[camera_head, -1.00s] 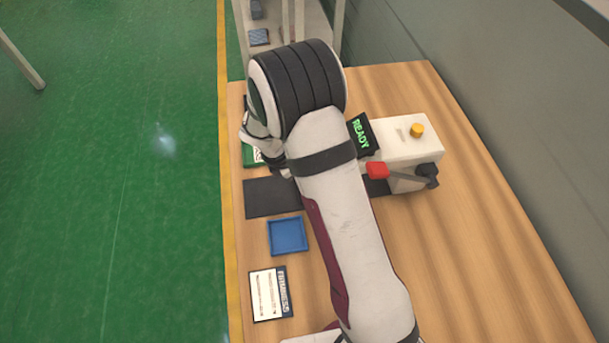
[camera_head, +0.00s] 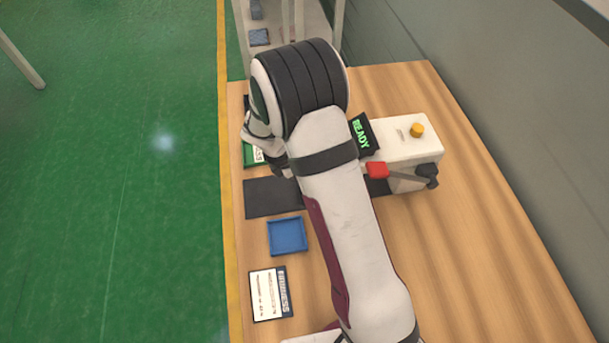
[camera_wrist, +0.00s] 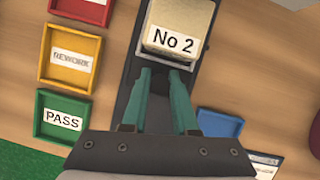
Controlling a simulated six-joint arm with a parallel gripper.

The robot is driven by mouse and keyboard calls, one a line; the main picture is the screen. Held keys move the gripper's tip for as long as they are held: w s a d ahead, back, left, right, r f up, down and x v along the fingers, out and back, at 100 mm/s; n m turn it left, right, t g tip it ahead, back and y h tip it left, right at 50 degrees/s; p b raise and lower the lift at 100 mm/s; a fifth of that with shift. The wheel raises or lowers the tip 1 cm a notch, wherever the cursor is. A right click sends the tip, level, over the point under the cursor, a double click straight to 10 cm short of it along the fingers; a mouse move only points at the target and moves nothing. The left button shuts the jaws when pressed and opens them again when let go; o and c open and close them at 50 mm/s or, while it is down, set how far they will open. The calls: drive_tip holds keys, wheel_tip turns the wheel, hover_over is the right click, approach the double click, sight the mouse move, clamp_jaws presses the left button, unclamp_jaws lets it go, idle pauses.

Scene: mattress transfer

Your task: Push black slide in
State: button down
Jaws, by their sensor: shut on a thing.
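The black slide (camera_wrist: 187,84) runs lengthwise in the wrist view. A gold block labelled "No 2" (camera_wrist: 178,22) sits on it just beyond my fingertips. My gripper (camera_wrist: 161,74) has its two teal fingers close together over the slide, behind the block. They are shut on a part of the slide that is hard to make out. In the head view a flat black piece (camera_head: 268,198) lies on the table and runs under my arm toward the white machine (camera_head: 412,140). My arm hides the block and the fingertips there.
The machine has a READY screen (camera_head: 361,134), a yellow button (camera_head: 417,130) and a red-ended lever (camera_head: 377,170). The green PASS tray (camera_wrist: 63,138), yellow REWORK tray (camera_wrist: 69,84) and a red tray (camera_wrist: 82,22) line the left. A blue tray (camera_head: 303,237) and a card (camera_head: 269,294) lie nearer.

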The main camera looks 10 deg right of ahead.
drive_tip(key=shift+d, duration=2.2)
drive_tip(key=c, duration=0.7)
unclamp_jaws()
drive_tip(key=v, duration=1.5)
drive_tip(key=shift+s+a+r, duration=0.1)
drive_tip(key=shift+a+r, duration=0.1)
drive_tip(key=shift+r, duration=0.15)
